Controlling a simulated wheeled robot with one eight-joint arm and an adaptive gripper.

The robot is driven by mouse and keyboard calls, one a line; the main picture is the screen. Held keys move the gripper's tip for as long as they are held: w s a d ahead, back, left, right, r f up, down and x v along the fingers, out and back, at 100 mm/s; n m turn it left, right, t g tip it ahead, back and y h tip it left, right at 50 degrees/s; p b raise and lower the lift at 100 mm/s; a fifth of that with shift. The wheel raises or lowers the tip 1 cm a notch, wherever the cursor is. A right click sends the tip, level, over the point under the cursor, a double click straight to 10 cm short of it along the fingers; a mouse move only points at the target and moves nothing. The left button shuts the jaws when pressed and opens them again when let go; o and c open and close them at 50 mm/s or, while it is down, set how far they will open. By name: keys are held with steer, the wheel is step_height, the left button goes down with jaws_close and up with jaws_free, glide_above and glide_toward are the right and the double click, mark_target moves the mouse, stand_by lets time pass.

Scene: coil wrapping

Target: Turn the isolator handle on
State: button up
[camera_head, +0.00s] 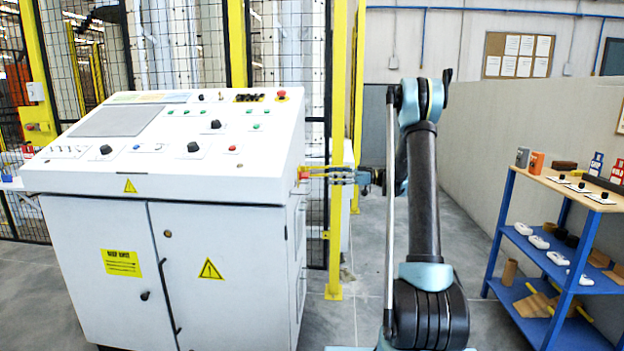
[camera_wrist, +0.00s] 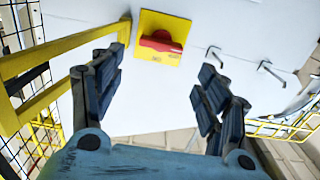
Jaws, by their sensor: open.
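The red isolator handle (camera_wrist: 160,43) sits on a square yellow plate (camera_wrist: 174,22) on the cabinet's white side panel, in the upper middle of the wrist view. Its bar lies roughly crosswise in that picture. My gripper (camera_wrist: 162,68) is open, with its two dark fingers spread to either side and below the plate. The fingers are apart from the handle and nothing is between them. In the head view my gripper (camera_head: 322,174) reaches left to the cabinet's right side, where a small part of the red handle (camera_head: 303,175) shows.
The white control cabinet (camera_head: 240,240) fills the left of the head view. A yellow fence post (camera_head: 338,130) stands close by my gripper. Two bent metal handles (camera_wrist: 268,72) project from the panel at right. A blue shelf (camera_head: 508,230) stands far right.

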mark_target(304, 176)
steer(key=a, duration=0.9)
steer(key=shift+w+a, duration=0.15)
steer(key=shift+a, duration=0.2)
steer(key=c, duration=0.8)
